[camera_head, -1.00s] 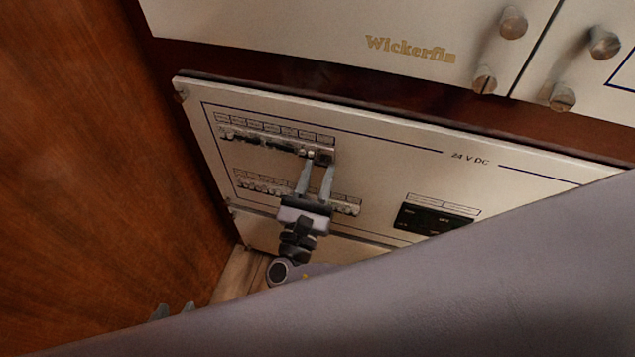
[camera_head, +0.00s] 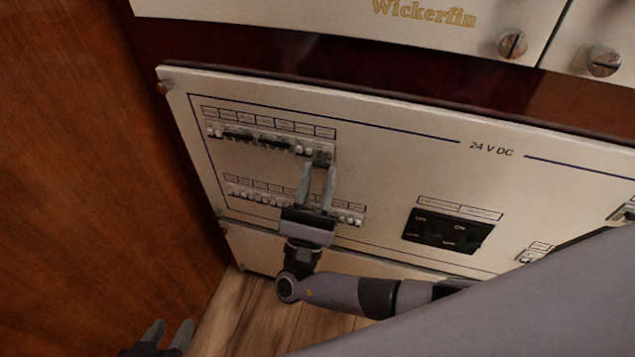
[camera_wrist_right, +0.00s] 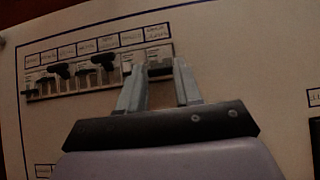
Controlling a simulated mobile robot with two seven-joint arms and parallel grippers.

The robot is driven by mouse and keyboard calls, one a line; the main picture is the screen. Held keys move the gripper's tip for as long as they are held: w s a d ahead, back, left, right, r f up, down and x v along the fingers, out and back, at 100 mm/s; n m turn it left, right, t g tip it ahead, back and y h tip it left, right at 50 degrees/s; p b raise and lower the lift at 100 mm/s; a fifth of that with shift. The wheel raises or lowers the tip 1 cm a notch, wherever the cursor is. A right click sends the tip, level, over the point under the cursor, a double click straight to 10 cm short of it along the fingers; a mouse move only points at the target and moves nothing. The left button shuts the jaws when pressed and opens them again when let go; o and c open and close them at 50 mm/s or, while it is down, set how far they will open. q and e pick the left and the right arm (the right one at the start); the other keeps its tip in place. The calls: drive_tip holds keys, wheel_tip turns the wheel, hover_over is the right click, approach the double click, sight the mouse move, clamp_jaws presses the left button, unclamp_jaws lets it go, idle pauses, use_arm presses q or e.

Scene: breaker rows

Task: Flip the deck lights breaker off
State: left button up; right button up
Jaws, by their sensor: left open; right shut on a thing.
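The upper breaker row (camera_head: 262,142) sits on the pale 24 V DC panel. Its small labels are too blurred to read, so I cannot tell which one says deck lights. My right gripper (camera_head: 320,165) is shut on the breaker at the row's right end (camera_head: 323,156), with its fingers either side of it. In the right wrist view that breaker (camera_wrist_right: 160,71) shows partly between the fingertips (camera_wrist_right: 159,66); its lever position is hidden. Several dark levers (camera_wrist_right: 82,71) stand to the left. My left gripper (camera_head: 167,337) is open and empty at the lower left, away from the panel.
A lower breaker row (camera_head: 260,192) runs below, partly behind my right gripper. A black socket block (camera_head: 447,231) is to the right. A wooden wall (camera_head: 80,170) closes the left side. Wooden floor (camera_head: 262,325) shows below. My own arm covers the lower right.

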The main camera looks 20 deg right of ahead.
use_arm(q)
drive_tip(key=shift+s+d, duration=0.1)
use_arm(e)
drive_tip(key=o, duration=1.1)
drive_tip(key=shift+c, duration=0.2)
use_arm(q)
drive_tip(key=shift+f, duration=0.15)
use_arm(e)
drive_tip(key=shift+s+a+f, duration=0.15)
drive_tip(key=shift+s+f, duration=0.05)
drive_tip(key=shift+f, duration=0.05)
use_arm(q)
drive_tip(key=shift+w+d+r+b, duration=0.25)
drive_tip(key=shift+d+b, duration=0.3)
drive_tip(key=shift+b, duration=0.35)
use_arm(e)
drive_tip(key=v, duration=0.6)
drive_tip(key=shift+f, duration=0.15)
drive_tip(key=shift+s+a, duration=0.1)
drive_tip(key=shift+s, duration=0.05)
